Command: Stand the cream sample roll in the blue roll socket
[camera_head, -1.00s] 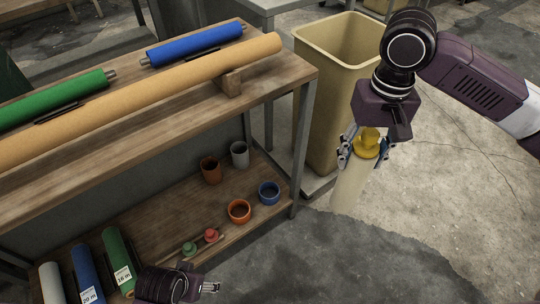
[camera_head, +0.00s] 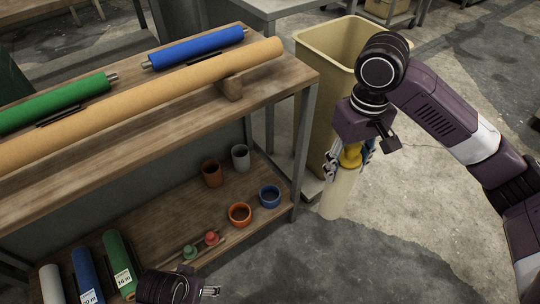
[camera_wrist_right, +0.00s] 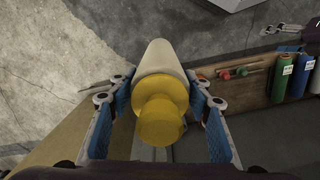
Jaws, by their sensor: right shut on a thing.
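The cream sample roll (camera_head: 338,193) with a yellow knob (camera_head: 350,156) hangs nearly upright in my right gripper (camera_head: 349,162), to the right of the shelf bench. The right wrist view shows the knob (camera_wrist_right: 160,118) and the cream roll (camera_wrist_right: 159,60) between the blue finger pads of the same gripper (camera_wrist_right: 163,108). The blue roll socket (camera_head: 269,195) stands on the lower shelf near its right end, empty as far as I see, left of and apart from the roll. My left gripper (camera_head: 208,291) is low at the bottom edge; its finger opening is not clear.
An orange socket (camera_head: 240,214) stands left of the blue one, with a brown cup (camera_head: 212,173) and a grey cup (camera_head: 240,157) behind. The bench leg (camera_head: 303,150) stands between shelf and roll. A beige bin (camera_head: 330,50) is behind.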

